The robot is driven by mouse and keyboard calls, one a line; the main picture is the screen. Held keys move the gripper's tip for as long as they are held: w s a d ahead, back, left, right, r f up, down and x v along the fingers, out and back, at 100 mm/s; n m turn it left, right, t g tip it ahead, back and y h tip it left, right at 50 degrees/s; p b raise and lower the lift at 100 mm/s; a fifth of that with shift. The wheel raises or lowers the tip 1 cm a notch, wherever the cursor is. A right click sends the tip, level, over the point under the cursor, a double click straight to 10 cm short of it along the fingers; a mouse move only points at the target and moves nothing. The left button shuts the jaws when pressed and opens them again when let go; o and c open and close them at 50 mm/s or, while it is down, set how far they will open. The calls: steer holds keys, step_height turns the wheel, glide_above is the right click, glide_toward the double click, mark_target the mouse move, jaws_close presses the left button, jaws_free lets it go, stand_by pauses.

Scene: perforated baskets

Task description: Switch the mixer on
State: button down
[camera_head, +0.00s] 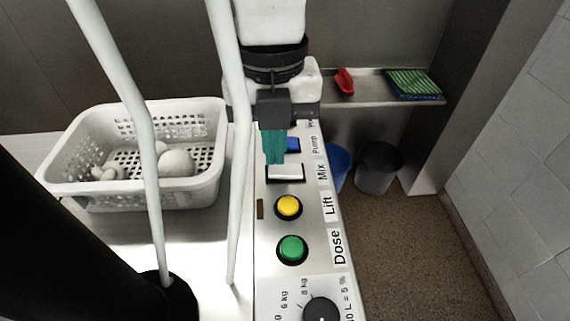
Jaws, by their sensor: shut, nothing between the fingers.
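The control panel (267,262) runs down the middle of the view with its labels along the right side. The white rocker switch (286,173) labelled Mix (322,171) sits near the upper part of the panel. My gripper (274,160) points down with teal fingers shut and empty. Its fingertips are at or just above the far left edge of the Mix switch; I cannot tell whether they touch it. The blue Pump switch (293,144) is behind and partly hidden by the fingers. The mixer itself is not identifiable in the view.
A yellow Lift button (288,206), a green Dose button (291,248) and a black knob (321,310) lie nearer on the panel. A white perforated basket (205,190) holding pale items stands left. A shelf (368,98) and two bins (377,168) are at right.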

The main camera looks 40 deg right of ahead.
steer(key=shift+f+b, duration=0.9)
steer(key=shift+f, duration=0.05)
stand_by(0.5)
steer(key=shift+r, duration=0.1)
steer(key=shift+r+p, duration=1.85)
steer(key=shift+r, duration=1.6)
steer(key=shift+s, duration=0.1)
